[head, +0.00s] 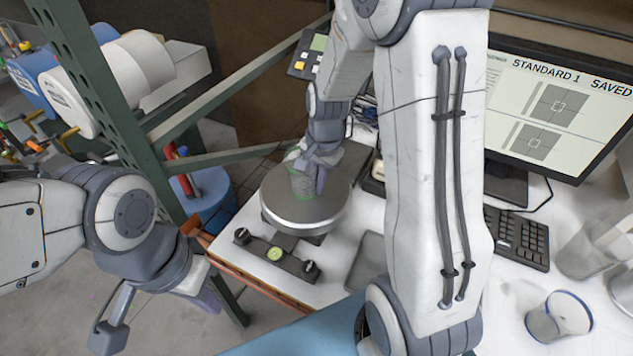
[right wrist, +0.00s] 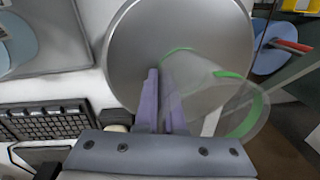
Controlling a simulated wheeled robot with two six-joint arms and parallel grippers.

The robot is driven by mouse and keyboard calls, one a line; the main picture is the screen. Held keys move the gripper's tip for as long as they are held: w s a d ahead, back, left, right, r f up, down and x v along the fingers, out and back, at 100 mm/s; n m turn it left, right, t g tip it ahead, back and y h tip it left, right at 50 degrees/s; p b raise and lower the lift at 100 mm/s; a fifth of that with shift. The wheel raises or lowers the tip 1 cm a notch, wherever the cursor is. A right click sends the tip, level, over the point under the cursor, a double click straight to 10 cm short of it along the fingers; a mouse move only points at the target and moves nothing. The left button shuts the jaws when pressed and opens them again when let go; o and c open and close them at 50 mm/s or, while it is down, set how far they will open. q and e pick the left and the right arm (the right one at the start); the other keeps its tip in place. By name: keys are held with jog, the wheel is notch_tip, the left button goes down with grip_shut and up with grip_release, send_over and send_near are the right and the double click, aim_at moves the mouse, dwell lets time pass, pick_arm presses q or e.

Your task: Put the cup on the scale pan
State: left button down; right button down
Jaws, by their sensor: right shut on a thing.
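My right gripper (head: 321,182) comes down from above and is shut on the cup's side. In the right wrist view the purple fingers (right wrist: 161,100) are close together at the wall of the cup (right wrist: 215,95), with the pan (right wrist: 150,40) behind. The cup's base looks at or just above the pan; I cannot tell if it touches. My left gripper (head: 207,299) is low at the left, away from the scale; its finger opening is unclear.
A monitor (head: 560,100) and keyboard (head: 517,238) stand right of the scale on the white table. An empty clear cup with a blue rim (head: 560,316) and other containers are at the right. A green rack post (head: 110,110) rises left of the scale.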

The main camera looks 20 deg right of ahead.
jog(key=c, duration=1)
grip_release()
jog(key=shift+r, duration=0.25)
notch_tip(320, 180, up, 12)
jog(key=s, duration=0.1)
jog(key=s+a+f+n, duration=0.1)
jog(key=s+a+n, duration=0.4)
jog(key=s+n, duration=0.1)
jog(key=s+a+f+n, duration=0.1)
jog(key=s+a+n, duration=0.5)
jog(key=s, duration=0.1)
jog(key=s+a+f+n, duration=0.2)
jog(key=s+a+n, duration=0.4)
jog(key=s+n, duration=0.1)
jog(key=shift+s+g+b, duration=0.25)
jog(key=shift+g+b, duration=0.1)
jog(key=shift+g, duration=0.05)
